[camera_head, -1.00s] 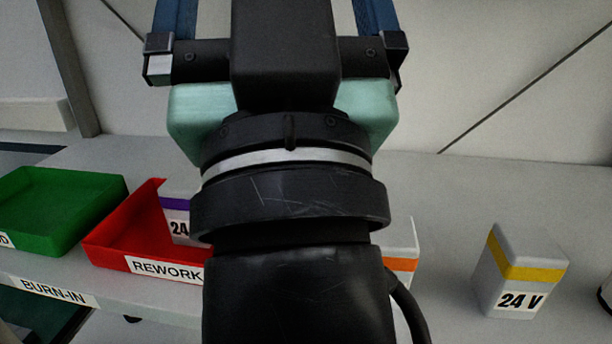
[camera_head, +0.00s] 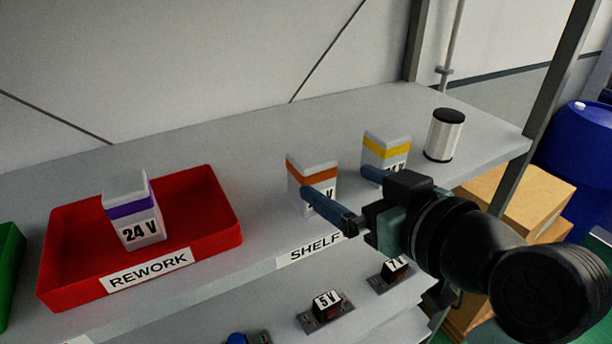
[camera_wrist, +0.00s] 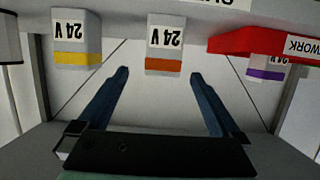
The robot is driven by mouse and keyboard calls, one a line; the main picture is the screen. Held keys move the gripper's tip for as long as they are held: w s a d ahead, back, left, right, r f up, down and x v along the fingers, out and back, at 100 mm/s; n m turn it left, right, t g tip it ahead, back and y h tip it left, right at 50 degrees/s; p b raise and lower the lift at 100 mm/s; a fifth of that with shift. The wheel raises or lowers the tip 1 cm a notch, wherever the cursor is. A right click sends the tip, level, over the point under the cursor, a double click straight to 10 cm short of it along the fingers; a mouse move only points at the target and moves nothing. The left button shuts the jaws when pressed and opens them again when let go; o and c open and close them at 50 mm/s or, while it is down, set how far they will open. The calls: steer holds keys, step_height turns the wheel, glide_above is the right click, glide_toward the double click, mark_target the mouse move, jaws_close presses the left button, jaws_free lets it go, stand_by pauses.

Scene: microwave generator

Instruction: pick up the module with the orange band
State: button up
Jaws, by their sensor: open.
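The module with the orange band (camera_head: 312,170) is a white box with a 24 V label, standing upright on the shelf board near its front edge. My gripper (camera_head: 337,181) comes in from the right with its two blue fingers apart and empty. One finger passes in front of the orange-banded module and hides part of its label; the other reaches the yellow-banded module. In the wrist view, which shows things upside down, the orange-banded module (camera_wrist: 164,46) appears between the lines of the fingers (camera_wrist: 159,74), near the tips. I cannot tell whether a finger touches it.
A yellow-banded 24 V module (camera_head: 386,148) stands close to the right. A black-and-white cylinder (camera_head: 445,135) is farther right. A red REWORK tray (camera_head: 205,215) at left holds a purple-banded module (camera_head: 133,215). Smaller modules, one marked 5 V (camera_head: 326,302), sit on a lower level.

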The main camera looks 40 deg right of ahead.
mark_target(321, 173)
steer(key=p+x, duration=0.3)
steer(key=x, duration=0.5)
steer(key=shift+w+a+r, duration=0.1)
steer(key=shift+w+a, duration=0.05)
steer(key=shift+w, duration=0.15)
steer(key=shift+r, duration=0.1)
jaws_close()
